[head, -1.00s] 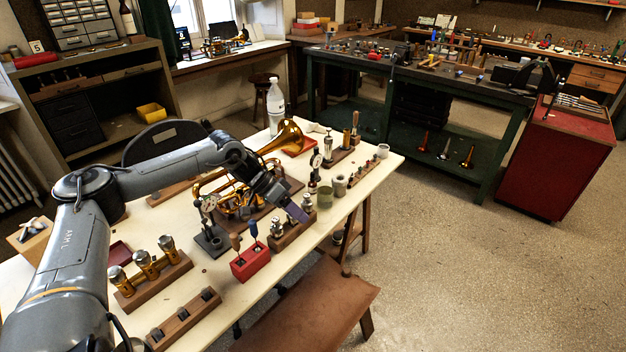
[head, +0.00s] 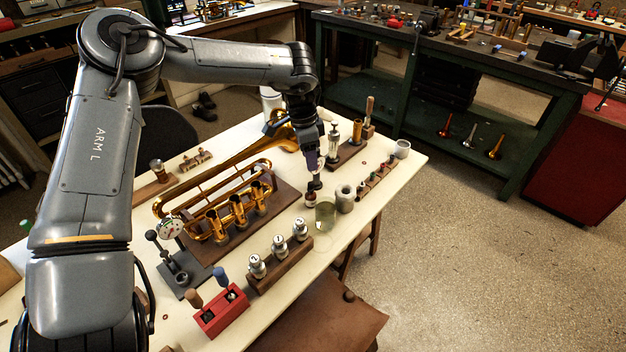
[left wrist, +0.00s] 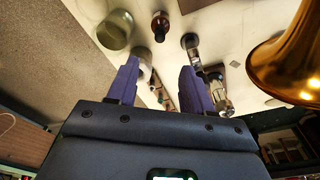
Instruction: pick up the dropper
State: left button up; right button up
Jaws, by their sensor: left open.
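A small dark amber bottle (head: 311,199) with a dark top, apparently the one with the dropper, stands on the white bench between the horn and the green glass jar (head: 325,215). In the left wrist view, the bottle (left wrist: 160,24) appears beyond the fingers, near the top edge, beside the glass jar (left wrist: 115,30). My left gripper (head: 318,160) is above and just behind the bottle in the head view, pointing down. Its purple fingers (left wrist: 158,75) are apart, with nothing between them. My right gripper is not in view.
A grey cup (head: 345,198) stands right of the jar. A wooden block holds several valves (head: 279,263) in front. A red holder (head: 221,312) stands at front left. Bare bench shows right of the block.

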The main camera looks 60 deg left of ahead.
aim_at(310, 182)
pick_arm(q)
jog(key=f, duration=0.2)
jog(key=f+b, duration=0.1)
jog(key=f, duration=0.1)
jog(key=shift+d, duration=0.25)
jog(key=shift+f, duration=0.35)
jog(key=shift+f+b, duration=0.35)
jog(key=shift+f, duration=0.2)
notch_tip(310, 182, down, 3)
jog(key=shift+a+f+b, duration=0.15)
jog(key=shift+b, duration=0.55)
jog(key=shift+f, duration=0.55)
grip_shut()
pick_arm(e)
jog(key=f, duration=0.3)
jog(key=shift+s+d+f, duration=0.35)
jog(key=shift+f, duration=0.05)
